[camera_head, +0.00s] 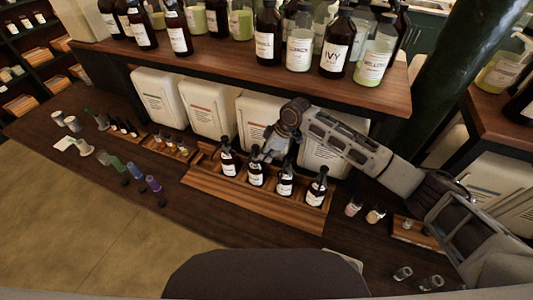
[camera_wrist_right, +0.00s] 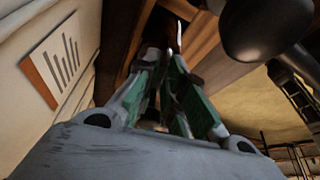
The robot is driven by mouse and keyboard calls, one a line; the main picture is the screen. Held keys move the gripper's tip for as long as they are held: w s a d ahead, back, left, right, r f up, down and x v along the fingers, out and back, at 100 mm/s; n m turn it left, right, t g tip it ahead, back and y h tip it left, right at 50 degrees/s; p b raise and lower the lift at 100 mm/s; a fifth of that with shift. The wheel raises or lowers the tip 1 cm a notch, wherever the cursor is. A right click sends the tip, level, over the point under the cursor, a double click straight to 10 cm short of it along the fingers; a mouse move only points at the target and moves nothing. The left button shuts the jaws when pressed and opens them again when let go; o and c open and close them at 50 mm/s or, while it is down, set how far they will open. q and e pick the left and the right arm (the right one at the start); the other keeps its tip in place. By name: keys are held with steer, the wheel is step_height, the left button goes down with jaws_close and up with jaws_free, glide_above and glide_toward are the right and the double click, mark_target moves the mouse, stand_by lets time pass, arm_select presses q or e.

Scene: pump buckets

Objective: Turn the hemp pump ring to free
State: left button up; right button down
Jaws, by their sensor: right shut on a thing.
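Several dark pump bottles with white labels stand upright in a row in a wooden tray (camera_head: 250,204) in the head view. The labels are too small to read, so I cannot tell which is hemp. My right gripper (camera_head: 265,154) reaches down from the right to the top of the second bottle from the left (camera_head: 256,174). Its green-padded fingers (camera_wrist_right: 163,75) are close together in the right wrist view. They are shut at this bottle's pump ring, which the fingers mostly hide. My left gripper is not in view.
Black rounded pump parts (camera_wrist_right: 265,28) are close beside the fingers in the wrist view. White canisters (camera_head: 209,108) stand behind the tray, under a wooden shelf (camera_head: 215,55) of bottles. Small vials (camera_head: 375,215) are to the right.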

stand_by(0.3)
steer(key=c, duration=1.5)
jaws_free()
steer(key=shift+r, duration=0.15)
steer(key=w+v, duration=0.1)
steer(key=v, duration=1)
steer(key=shift+s+d+r, duration=0.2)
steer(key=shift+s+r, duration=0.1)
steer(key=shift+s, duration=0.2)
steer(key=shift+f, duration=0.1)
